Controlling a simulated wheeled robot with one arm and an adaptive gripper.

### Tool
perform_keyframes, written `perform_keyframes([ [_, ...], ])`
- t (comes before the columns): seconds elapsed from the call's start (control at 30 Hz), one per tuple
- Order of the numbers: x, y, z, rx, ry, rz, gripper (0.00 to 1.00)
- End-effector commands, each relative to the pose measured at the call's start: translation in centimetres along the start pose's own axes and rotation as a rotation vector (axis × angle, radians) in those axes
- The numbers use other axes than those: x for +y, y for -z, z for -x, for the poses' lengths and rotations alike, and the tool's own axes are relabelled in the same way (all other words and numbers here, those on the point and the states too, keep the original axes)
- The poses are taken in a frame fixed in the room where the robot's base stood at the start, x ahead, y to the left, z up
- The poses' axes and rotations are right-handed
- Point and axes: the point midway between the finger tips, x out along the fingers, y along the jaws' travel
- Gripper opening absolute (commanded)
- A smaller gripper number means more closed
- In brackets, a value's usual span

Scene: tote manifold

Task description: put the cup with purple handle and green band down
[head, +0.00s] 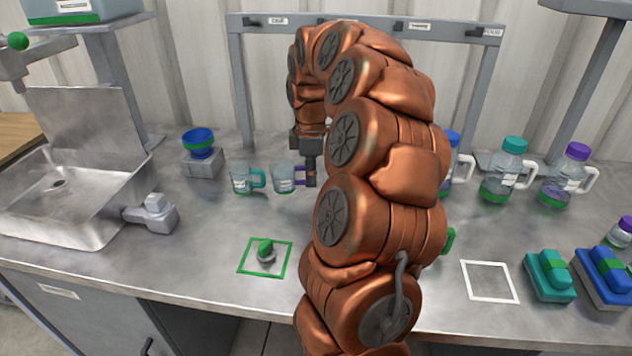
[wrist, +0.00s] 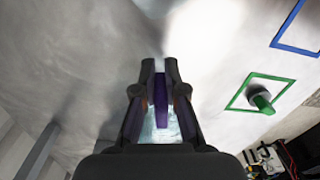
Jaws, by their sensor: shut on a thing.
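The cup with purple handle (head: 284,178) is a clear cup at the middle of the bench in the head view. My gripper (head: 310,180) is at its right side and shut on its purple handle. In the wrist view the purple handle (wrist: 161,108) lies between the fingers of my gripper (wrist: 166,68), with part of the clear cup behind it. The green band is hard to make out. I cannot tell whether the cup's base touches the bench.
A clear cup with a teal handle (head: 242,178) stands close on the left. A blue bowl (head: 199,141) on a grey block and a sink (head: 60,196) are further left. A green square outline (head: 247,272) holds a small green-topped item. Bottles (head: 503,178) stand at the right.

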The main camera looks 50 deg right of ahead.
Motion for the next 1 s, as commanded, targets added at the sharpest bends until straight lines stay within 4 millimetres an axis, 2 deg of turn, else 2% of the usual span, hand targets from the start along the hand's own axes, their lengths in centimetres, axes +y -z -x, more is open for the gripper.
perform_keyframes([
  [0.33,1.3,-1.5,-0.3,-0.001,0.0,-0.003,0.0],
  [0.6,1.1,-1.4,-2.7,-0.001,0.003,0.0,0.0],
  [1.0,1.1,-1.3,-3.4,0.0,0.0,0.0,0.0],
])
